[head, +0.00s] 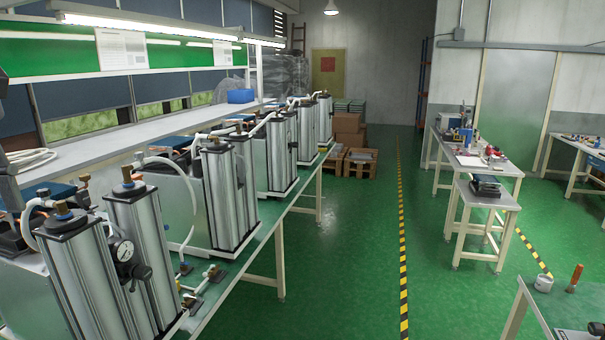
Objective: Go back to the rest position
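Neither of my grippers can be made out in the head view. A dark shape cut off at the left edge may be part of my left arm, but no fingers show there. Silver sieve columns (232,195) stand upright in a row on a long workbench (285,205) at the left.
Small fittings (205,285) lie on the bench's front part. A yellow-black floor stripe (403,230) runs along the clear green aisle. Tables (490,165) stand at the right, with another table corner (540,305) at bottom right. Boxes on pallets (350,130) stand at the back.

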